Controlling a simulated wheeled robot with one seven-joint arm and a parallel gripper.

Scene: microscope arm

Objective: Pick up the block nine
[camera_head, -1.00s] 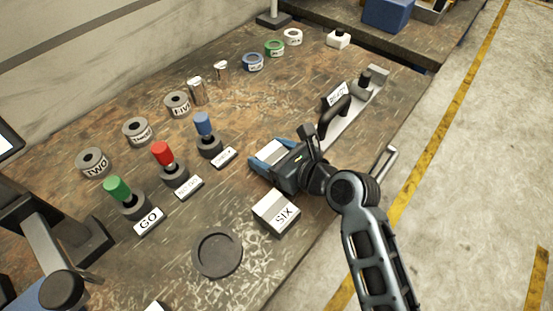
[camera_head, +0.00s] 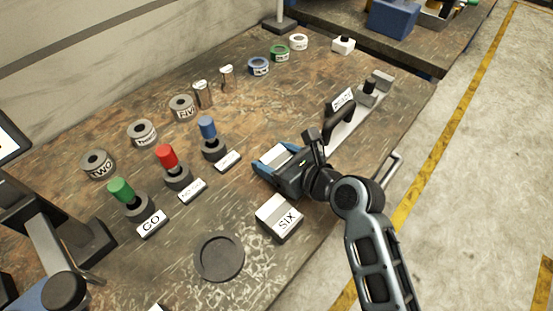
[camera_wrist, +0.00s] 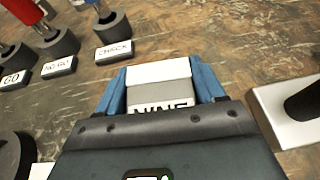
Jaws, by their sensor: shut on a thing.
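Block nine (camera_wrist: 160,90) sits between the blue fingers of my gripper (camera_wrist: 160,80) in the wrist view, its NINE label partly hidden by the gripper body. In the head view the block's pale top (camera_head: 279,155) shows between the blue fingers of my gripper (camera_head: 268,160). The jaws are shut on the block from both sides. The block is at or very near the table surface; I cannot tell whether it is clear of it.
Block SIX (camera_head: 279,217) stands just in front of my gripper. A dark-handled tool on a pale base (camera_head: 347,128) lies to the right. Green, red and blue plug gauges (camera_head: 168,165) with label plates stand to the left. A dark round dish (camera_head: 219,257) lies nearer.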

